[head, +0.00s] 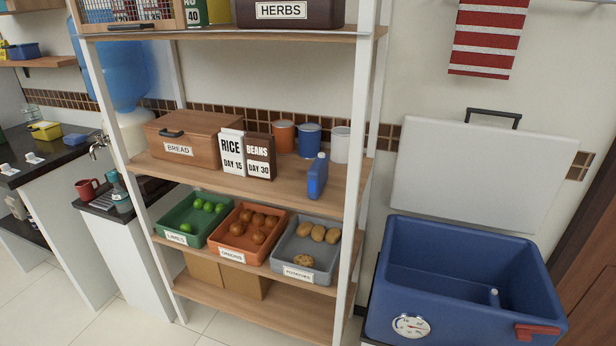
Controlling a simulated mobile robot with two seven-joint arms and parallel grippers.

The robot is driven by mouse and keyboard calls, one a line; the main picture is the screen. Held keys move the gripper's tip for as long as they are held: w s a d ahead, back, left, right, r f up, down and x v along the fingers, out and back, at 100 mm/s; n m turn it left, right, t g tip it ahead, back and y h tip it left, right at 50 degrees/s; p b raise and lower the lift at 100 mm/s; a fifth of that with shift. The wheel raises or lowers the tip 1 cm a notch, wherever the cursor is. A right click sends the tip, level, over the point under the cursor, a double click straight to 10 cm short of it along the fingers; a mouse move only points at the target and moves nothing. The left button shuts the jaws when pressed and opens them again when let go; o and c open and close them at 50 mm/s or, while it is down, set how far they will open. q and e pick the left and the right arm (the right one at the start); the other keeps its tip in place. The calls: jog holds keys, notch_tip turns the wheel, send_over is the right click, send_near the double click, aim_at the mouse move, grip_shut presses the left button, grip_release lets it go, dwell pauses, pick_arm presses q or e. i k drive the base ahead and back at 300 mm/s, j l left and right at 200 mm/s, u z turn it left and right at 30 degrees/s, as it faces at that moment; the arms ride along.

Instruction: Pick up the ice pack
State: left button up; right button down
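A blue, upright, flat-sided container (317,178) with a narrow neck stands at the front right of the middle shelf, beside the right front post. It may be the ice pack; no label on it can be read. A blue cooler (403,262) stands open at the right, its white lid (480,172) raised against the wall. Neither of my grippers is in view.
The middle shelf (282,192) also holds a bread box (190,138), rice and beans packs (247,155) and several cups. Bins of limes, onions and potatoes (306,250) sit below. The white post (357,130) stands between shelf and cooler. A dark counter is at left.

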aim_at(318, 175)
jog(key=i+l, duration=0.3)
jog(key=l, duration=0.15)
jog(key=i+l, duration=0.3)
jog(key=l, duration=0.2)
jog(key=i+l+u, duration=0.1)
jog(key=u, duration=1.55)
jog(key=k+l, duration=0.3)
jog(key=i+j, duration=0.2)
jog(key=i, duration=0.1)
